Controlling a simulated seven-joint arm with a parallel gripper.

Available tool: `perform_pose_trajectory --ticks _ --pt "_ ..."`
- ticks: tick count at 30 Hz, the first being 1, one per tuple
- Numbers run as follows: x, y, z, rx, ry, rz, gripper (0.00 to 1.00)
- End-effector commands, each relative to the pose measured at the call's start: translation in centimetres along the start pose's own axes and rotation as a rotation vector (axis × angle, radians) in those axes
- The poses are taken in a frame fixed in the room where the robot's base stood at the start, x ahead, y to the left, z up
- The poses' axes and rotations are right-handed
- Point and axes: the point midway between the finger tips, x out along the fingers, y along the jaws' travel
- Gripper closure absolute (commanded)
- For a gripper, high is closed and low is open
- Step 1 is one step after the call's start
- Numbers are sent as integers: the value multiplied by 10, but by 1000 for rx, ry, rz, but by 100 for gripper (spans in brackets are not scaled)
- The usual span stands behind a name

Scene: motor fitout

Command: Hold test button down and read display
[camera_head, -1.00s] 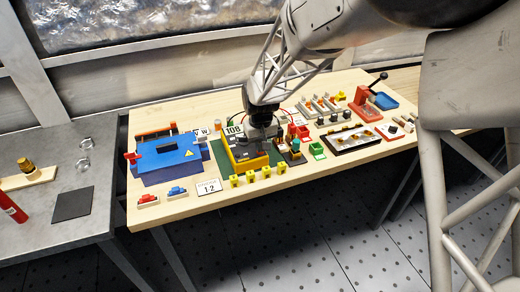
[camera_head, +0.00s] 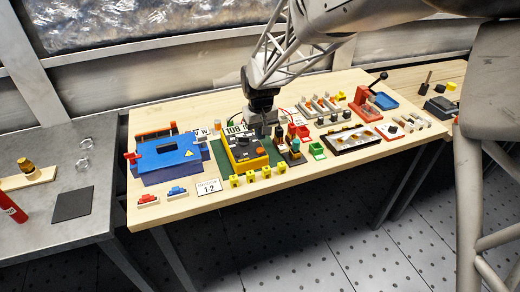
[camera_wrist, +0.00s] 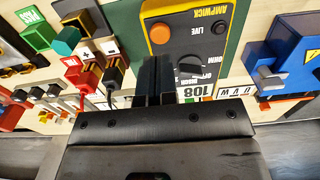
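The tester (camera_head: 247,152) is a yellow-sided box with a dark grey face, on a green mat on the wooden table. Its face shows in the wrist view with an orange button (camera_wrist: 159,33), a black button (camera_wrist: 219,27) beside the word LIVE, and a dark knob (camera_wrist: 192,66). A display (camera_head: 236,130) at its back edge reads 108; it also shows upside down in the wrist view (camera_wrist: 197,91). My gripper (camera_head: 263,128) is at the tester's back right. Its dark fingers (camera_wrist: 156,80) look closed together and empty, apart from the orange button in the wrist view.
A blue box (camera_head: 168,157) stands left of the tester. Several yellow blocks (camera_head: 251,176) line the front edge near a white card (camera_head: 208,187) reading 12. Small coloured parts and a red press (camera_head: 366,106) fill the right side.

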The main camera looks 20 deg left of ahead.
Motion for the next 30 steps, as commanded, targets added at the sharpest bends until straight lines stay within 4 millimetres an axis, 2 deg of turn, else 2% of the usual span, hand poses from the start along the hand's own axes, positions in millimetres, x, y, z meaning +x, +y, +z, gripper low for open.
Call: perform_pose_trajectory --ticks 9,25,30 --pt "-16 0 0 0 0 0 100" --pt "-16 0 0 0 0 0 100" --pt "-21 6 5 10 3 0 100"
